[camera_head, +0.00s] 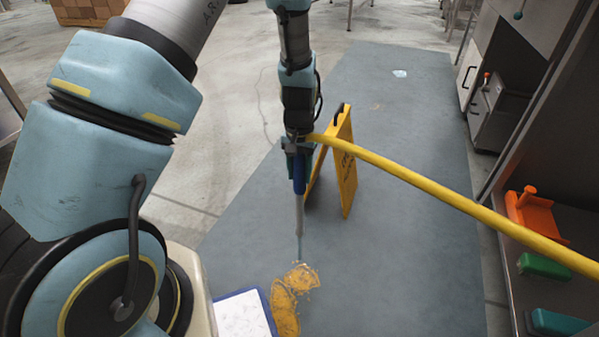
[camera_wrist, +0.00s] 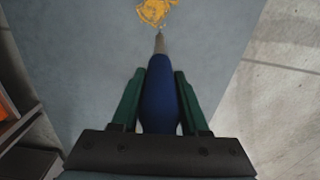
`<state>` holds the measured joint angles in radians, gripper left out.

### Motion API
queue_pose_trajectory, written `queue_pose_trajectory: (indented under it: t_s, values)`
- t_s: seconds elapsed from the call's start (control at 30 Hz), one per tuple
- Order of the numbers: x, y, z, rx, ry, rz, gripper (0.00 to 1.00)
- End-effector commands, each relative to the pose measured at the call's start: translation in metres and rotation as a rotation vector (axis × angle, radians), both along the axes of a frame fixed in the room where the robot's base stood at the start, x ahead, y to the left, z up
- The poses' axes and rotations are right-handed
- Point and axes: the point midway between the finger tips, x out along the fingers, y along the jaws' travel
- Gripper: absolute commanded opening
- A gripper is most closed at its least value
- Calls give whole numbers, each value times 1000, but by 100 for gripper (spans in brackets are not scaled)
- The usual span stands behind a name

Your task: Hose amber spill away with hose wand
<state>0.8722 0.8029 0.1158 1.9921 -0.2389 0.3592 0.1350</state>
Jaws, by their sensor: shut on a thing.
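My gripper (camera_head: 297,158) is shut on the blue grip of the hose wand (camera_head: 300,200), which points down at the floor. In the wrist view the wand's blue grip (camera_wrist: 160,95) sits between the two green fingers of my gripper (camera_wrist: 160,100), with its thin grey nozzle reaching ahead. The amber spill (camera_head: 285,305) lies on the grey-blue floor just below the nozzle tip. It also shows in the wrist view, as an amber patch (camera_wrist: 155,12) just beyond the tip. A yellow hose (camera_head: 430,187) runs from the wand to the right.
A yellow folding floor sign (camera_head: 347,175) stands close behind the wand. A white sheet with a blue edge (camera_head: 243,316) lies left of the spill. A shelf with orange (camera_head: 536,213) and green (camera_head: 543,266) items is at right. A small pale patch (camera_head: 400,73) lies farther back.

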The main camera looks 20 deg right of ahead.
Motion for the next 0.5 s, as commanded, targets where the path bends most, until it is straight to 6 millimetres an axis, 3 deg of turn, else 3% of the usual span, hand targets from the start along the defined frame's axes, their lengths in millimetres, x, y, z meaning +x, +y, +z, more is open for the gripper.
queue_pose_trajectory:
  t_s: [0.37, 0.5]
  values:
    - [0, 0, 0, -1, -1, 0, 0]
    - [-10, 1, 11, -2, 1, -1, 0]
